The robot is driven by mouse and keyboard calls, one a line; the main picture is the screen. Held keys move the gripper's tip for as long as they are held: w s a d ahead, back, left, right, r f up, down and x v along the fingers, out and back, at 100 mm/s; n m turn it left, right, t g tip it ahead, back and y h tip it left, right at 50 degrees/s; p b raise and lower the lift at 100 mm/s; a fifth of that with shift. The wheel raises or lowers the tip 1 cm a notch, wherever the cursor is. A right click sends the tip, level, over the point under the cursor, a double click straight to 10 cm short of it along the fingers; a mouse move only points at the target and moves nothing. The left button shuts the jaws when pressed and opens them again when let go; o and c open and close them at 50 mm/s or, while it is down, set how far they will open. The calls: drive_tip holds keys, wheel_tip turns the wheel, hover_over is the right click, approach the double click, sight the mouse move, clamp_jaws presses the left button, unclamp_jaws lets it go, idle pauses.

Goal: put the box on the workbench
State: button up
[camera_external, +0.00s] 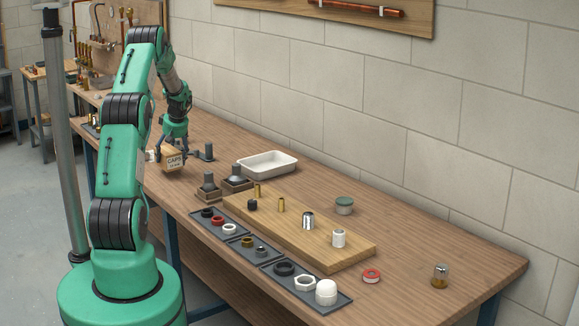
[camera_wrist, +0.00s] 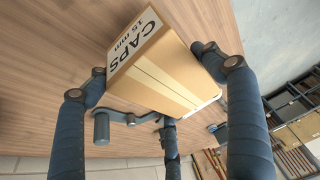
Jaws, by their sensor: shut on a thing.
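The box (camera_external: 172,158) is a small tan carton with black lettering that reads CAPS. My gripper (camera_external: 178,146) is shut on it near the far part of the workbench (camera_external: 420,244). In the wrist view the box (camera_wrist: 160,62) sits between the dark blue-grey fingers of my gripper (camera_wrist: 165,85), tilted in the picture, with "CAPS 15 mm" on its label. In the external view the box is at or just above the wooden top; I cannot tell whether it touches. Its far side is hidden.
A white tray (camera_external: 267,165) stands to the right of the box. The wall runs behind.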

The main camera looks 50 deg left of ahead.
drive_tip(key=shift+f+b, duration=0.5)
drive_tip(key=shift+f, duration=1.2)
drive_tip(key=shift+f, duration=0.2)
drive_tip(key=o, duration=1.4)
drive_tip(key=shift+r, duration=0.15)
drive_tip(key=shift+d+r, duration=0.2)
drive_tip(key=shift+r, duration=0.4)
drive_tip(key=p+v, duration=0.2)
drive_tip(key=v, duration=0.8)
drive_tip(key=shift+d+r, duration=0.25)
drive_tip(key=shift+r, duration=0.05)
